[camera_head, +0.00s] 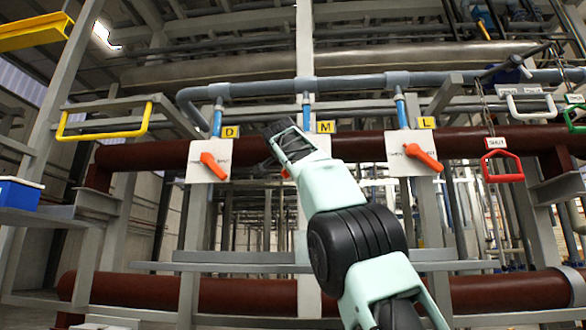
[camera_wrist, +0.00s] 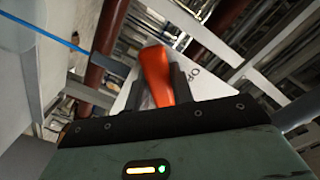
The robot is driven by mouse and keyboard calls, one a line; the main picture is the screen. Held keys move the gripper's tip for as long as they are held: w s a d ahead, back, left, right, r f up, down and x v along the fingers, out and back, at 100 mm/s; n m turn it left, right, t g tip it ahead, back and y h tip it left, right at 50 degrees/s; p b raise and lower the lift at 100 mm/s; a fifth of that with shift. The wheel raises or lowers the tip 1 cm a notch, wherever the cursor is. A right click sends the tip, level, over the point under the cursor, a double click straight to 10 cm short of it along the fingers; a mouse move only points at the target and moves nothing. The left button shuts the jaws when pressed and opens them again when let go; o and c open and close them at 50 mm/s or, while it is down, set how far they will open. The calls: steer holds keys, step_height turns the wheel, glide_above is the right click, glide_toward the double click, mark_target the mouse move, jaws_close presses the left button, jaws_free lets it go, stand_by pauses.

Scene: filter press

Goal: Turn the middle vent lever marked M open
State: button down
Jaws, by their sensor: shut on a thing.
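The middle vent lever is orange and shows in the wrist view (camera_wrist: 158,75), between the two dark fingers of my gripper (camera_wrist: 160,88), which is shut on it. A white plate (camera_wrist: 124,98) with partly readable lettering lies behind the lever. In the head view, my arm and gripper (camera_head: 283,150) reach up to the spot below the yellow M tag (camera_head: 325,127) and hide most of that lever and its plate. Only a small orange bit shows beside the gripper. The lever's exact angle cannot be told in the head view.
Left of my arm, an orange lever (camera_head: 213,165) sits on a white plate under the D tag (camera_head: 230,132). To the right, another orange lever (camera_head: 424,158) sits under the L tag (camera_head: 427,122). A yellow handle (camera_head: 105,133), a red handle (camera_head: 503,167) and a dark red pipe (camera_head: 150,155) are nearby.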

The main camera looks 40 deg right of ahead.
steer(key=shift+r, duration=0.1)
steer(key=c, duration=1.2)
jaws_free()
steer(key=b+v, duration=0.7)
steer(key=v, duration=1)
steer(key=shift+s, duration=0.2)
steer(key=shift+a, duration=0.15)
